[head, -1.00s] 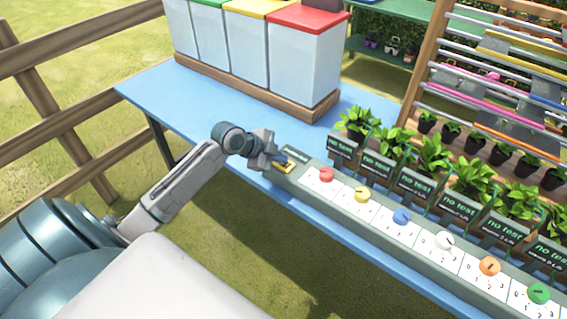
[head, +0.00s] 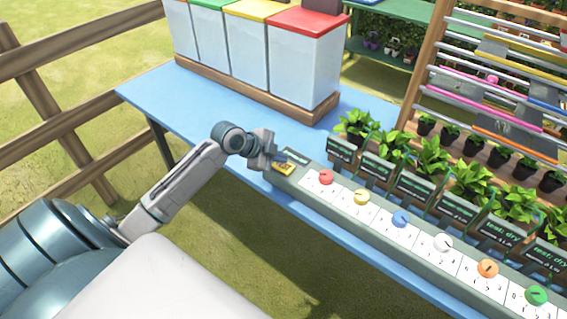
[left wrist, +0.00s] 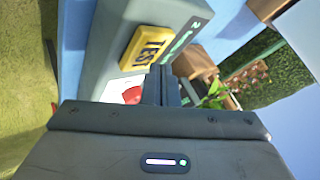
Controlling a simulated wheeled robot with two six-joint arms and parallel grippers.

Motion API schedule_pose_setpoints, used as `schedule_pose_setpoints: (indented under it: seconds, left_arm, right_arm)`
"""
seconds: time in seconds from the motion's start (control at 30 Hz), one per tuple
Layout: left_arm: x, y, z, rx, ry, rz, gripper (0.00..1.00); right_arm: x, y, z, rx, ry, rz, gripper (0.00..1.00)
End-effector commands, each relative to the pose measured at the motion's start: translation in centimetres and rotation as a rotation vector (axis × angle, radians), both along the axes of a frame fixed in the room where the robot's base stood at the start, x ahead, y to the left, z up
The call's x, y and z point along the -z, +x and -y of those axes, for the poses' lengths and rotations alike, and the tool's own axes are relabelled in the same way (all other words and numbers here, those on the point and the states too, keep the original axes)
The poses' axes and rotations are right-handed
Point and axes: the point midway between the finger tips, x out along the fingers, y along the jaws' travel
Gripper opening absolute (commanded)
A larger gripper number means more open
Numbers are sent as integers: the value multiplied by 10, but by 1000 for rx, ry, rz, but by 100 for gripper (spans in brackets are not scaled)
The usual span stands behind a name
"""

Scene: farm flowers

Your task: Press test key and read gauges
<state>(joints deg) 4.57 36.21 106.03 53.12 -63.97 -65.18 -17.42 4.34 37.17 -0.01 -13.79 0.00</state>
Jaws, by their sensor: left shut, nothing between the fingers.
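Along the panel are coloured dials: red (head: 326,177), yellow (head: 361,197), blue, white, orange and green. Behind them stand potted plants with dark gauge displays. The displays at right (head: 502,229) seem to read "test: dry"; the left ones (head: 341,149) are too small to read surely.
Several bins with coloured lids (head: 305,55) stand in a wooden tray at the back of the blue table (head: 190,95). A plant rack (head: 490,90) is behind the panel at right. The table left of my gripper is clear.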

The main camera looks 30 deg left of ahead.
Motion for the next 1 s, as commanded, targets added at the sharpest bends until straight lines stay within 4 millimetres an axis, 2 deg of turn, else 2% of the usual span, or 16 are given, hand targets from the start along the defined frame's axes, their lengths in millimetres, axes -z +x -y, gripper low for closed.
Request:
schedule_pose_setpoints:
  seconds: [0.43,0.9,1.0]
  left_arm:
    - [-7,0,0,-1,0,1,0]
    - [-52,0,0,0,0,0,0]
    - [-55,0,0,1,-1,0,0]
  right_arm:
    - [-5,0,3,-1,-3,0,36]
    - [-41,0,7,-2,-8,0,36]
    - [-43,0,7,-2,-8,0,36]
